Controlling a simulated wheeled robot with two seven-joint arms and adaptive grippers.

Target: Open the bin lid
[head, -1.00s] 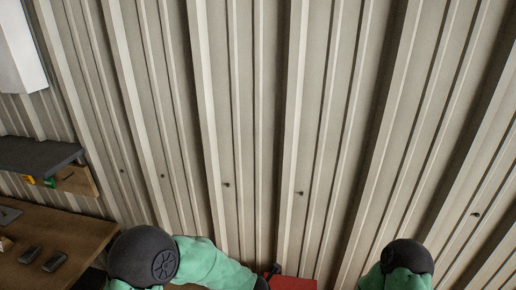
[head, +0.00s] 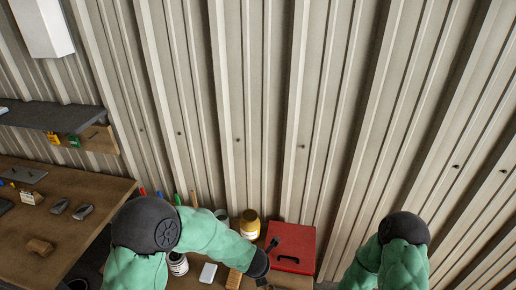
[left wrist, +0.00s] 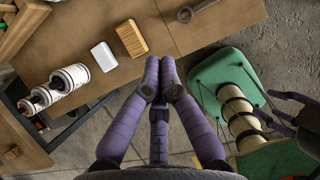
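A red box (head: 292,248) with a lid and a dark handle on its front stands at the right end of the bench against the wall in the head view. Its lid looks shut. It is the only bin-like thing I see. My left arm reaches in beside it on its left; the gripper's fingers are hidden there. In the left wrist view my left gripper (left wrist: 159,72) has its purple fingers drawn together, empty, above the bench's front edge. Dark purple fingers of my right gripper (left wrist: 282,112) show spread at the right edge of that view, with nothing in them.
A wooden table (head: 85,235) stands left, below a shelf (head: 55,118). Concrete floor lies in front.

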